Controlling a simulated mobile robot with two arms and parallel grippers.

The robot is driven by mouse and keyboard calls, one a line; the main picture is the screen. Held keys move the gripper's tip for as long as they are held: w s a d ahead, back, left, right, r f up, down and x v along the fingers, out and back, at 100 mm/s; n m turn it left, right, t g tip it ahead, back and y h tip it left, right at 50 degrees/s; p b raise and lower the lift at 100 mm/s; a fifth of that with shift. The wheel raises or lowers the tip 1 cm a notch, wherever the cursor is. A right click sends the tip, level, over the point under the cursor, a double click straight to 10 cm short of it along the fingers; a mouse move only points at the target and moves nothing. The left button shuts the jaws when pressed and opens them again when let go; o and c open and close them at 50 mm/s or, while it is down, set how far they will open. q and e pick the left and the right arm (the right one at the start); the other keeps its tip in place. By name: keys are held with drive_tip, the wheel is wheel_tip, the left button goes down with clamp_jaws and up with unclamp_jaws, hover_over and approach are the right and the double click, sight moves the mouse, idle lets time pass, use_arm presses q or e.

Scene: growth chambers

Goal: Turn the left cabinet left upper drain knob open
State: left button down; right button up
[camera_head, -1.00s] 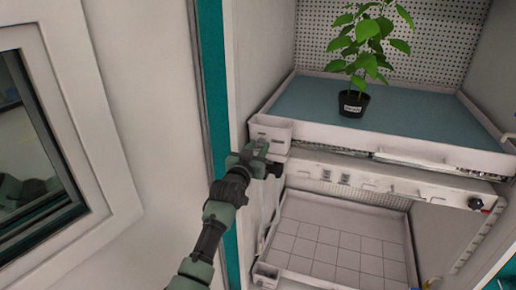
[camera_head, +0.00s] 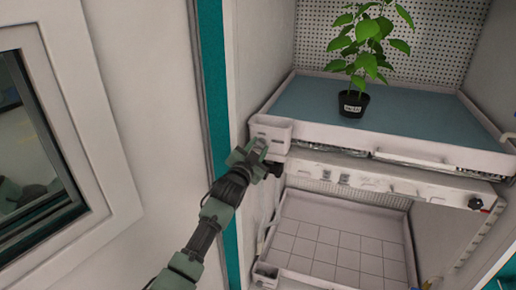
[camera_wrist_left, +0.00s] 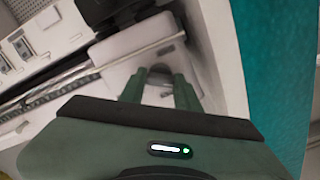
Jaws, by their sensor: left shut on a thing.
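The upper tray (camera_head: 420,148) of the open cabinet has a small white drain box (camera_head: 270,128) at its front left corner. My left gripper (camera_head: 257,150) is at the front of this box, just below its rim. In the left wrist view, its two green fingers (camera_wrist_left: 160,88) are close together against a pale part and shut on a small piece between them. I take this piece to be the left upper drain knob; the fingers hide most of it, so I cannot tell how far it is turned. My right gripper is not in view.
A potted green plant (camera_head: 353,103) stands on the blue upper tray surface. A lower tray (camera_head: 335,245) with a grid floor sits below, with another small drain box (camera_head: 266,274) at its left. The teal cabinet edge (camera_head: 213,100) and a white door (camera_head: 120,90) are close on the left.

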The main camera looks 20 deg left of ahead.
use_arm(q)
drive_tip(key=m, duration=0.6)
drive_tip(key=shift+m, duration=0.3)
drive_tip(key=m, duration=0.4)
drive_tip(key=shift+f+m+p, duration=0.15)
drive_tip(key=shift+m+p, duration=0.15)
drive_tip(key=shift+m, duration=0.1)
drive_tip(key=c, duration=1)
unclamp_jaws()
drive_tip(key=shift+d, duration=0.1)
drive_tip(key=shift+s, duration=0.5)
drive_tip(key=s+b, duration=0.1)
drive_tip(key=s, duration=0.5)
drive_tip(key=shift+s, duration=0.4)
